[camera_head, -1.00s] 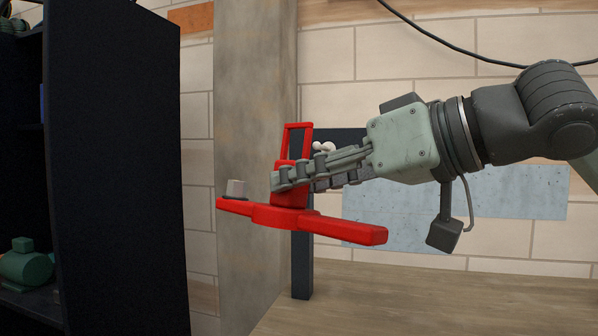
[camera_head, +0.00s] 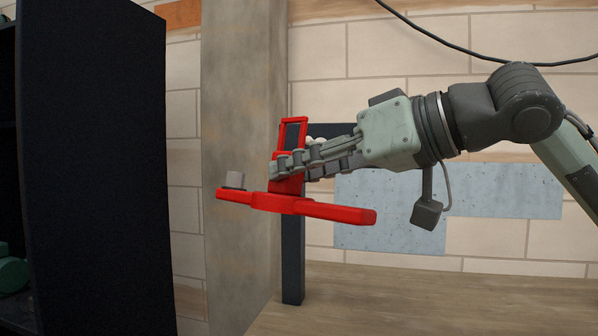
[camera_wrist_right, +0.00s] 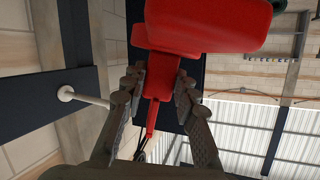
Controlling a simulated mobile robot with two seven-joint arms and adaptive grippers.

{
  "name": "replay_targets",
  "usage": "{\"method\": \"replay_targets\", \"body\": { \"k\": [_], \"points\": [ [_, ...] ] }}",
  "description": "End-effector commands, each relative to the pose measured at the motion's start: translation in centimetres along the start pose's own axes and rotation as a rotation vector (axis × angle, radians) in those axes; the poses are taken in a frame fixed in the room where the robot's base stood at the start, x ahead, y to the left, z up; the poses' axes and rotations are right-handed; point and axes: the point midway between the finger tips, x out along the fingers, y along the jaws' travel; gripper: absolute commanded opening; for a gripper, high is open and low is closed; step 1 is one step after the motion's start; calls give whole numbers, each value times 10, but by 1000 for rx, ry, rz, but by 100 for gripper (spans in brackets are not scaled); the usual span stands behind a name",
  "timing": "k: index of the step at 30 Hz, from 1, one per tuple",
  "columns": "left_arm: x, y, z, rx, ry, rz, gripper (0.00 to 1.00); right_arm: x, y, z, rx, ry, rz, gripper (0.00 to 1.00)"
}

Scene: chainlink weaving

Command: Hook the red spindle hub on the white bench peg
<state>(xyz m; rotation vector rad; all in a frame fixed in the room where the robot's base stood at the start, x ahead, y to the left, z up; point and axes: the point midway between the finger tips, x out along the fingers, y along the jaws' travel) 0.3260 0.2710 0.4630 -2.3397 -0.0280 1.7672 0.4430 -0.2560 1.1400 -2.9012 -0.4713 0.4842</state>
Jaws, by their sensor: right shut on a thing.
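The red spindle hub (camera_head: 310,208) has flat arms at the bottom and an upright piece with a rectangular loop on top. My right gripper (camera_head: 277,170) is shut on its upright piece and holds it in the air; the wrist view shows the fingers (camera_wrist_right: 160,88) on both sides of the red hub (camera_wrist_right: 205,22). The white bench peg (camera_wrist_right: 66,93) sticks out from a dark bar in the wrist view, left of the fingers and apart from the hub. In the head view only a bit of white (camera_head: 316,140) shows behind the gripper. My left gripper is not in view.
A dark post (camera_head: 292,265) with a dark crossbar (camera_head: 328,131) stands behind the hub on a wooden bench top (camera_head: 420,300). A tall dark shelf unit (camera_head: 95,170) is at the left. A grey pillar (camera_head: 240,90) stands behind. The bench's right side looks clear.

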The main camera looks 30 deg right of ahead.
Motion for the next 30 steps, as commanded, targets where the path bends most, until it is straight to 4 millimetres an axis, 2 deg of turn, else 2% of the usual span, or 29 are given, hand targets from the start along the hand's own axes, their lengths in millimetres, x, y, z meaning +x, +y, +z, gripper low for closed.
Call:
{"method": "replay_targets", "body": {
  "k": [19,30],
  "points": [
    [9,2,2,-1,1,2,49,1,20,-7,1,4,1,0],
    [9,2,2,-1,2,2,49,1,21,-8,-1,4,0,0]
  ]
}}
